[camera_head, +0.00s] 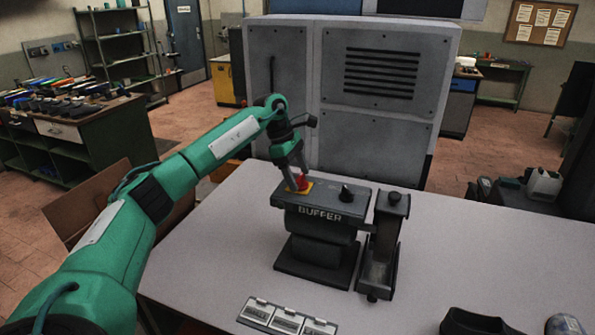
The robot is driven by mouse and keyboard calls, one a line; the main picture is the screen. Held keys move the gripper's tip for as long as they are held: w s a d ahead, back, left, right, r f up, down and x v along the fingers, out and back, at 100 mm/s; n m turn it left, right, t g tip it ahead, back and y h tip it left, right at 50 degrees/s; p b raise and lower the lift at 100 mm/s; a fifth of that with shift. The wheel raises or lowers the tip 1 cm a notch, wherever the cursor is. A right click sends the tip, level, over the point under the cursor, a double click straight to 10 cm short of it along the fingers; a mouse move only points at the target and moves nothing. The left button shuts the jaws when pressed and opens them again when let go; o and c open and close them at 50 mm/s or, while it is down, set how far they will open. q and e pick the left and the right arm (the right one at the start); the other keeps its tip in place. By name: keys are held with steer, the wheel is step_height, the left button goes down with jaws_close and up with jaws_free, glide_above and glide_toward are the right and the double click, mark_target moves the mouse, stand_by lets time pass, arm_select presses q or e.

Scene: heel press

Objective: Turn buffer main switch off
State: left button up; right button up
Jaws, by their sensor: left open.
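The buffer (318,221) is a dark grey machine marked BUFFER, standing on the light table. On its top left is a red switch (303,182) on a yellow plate (296,194). A black knob (346,193) sits on the top right. Which of the two is the main switch is not labelled legibly. My left gripper (299,181) points down at the red switch, open, with its fingers at or beside it. The fingers partly hide the switch, so its turned position and any contact cannot be told. My right gripper is not in view.
A dark upright bracket (379,250) stands right of the buffer. Several labelled plates (287,317) lie at the table's front. A large grey cabinet (380,90) rises behind the table (455,240). Dark items and a white canister (543,184) are at the right.

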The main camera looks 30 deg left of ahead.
arm_select(q)
steer(key=c, duration=1)
steer(key=n+t+b, duration=0.1)
steer(key=n+b, duration=0.1)
steer(key=n, duration=0.1)
steer(key=shift+s+f+b, duration=0.1)
steer(key=shift+f+b, duration=0.05)
steer(key=shift+b, duration=0.25)
steer(key=n+t+y+b, duration=0.1)
steer(key=n, duration=0.2)
steer(key=shift+d+b, duration=0.1)
steer(key=shift+b, duration=0.3)
steer(key=shift+s+r+n+t+y+b, duration=0.15)
steer(key=shift+n+t+y+b, duration=0.35)
steer(key=shift+n, duration=1)
steer(key=shift+r, duration=0.1)
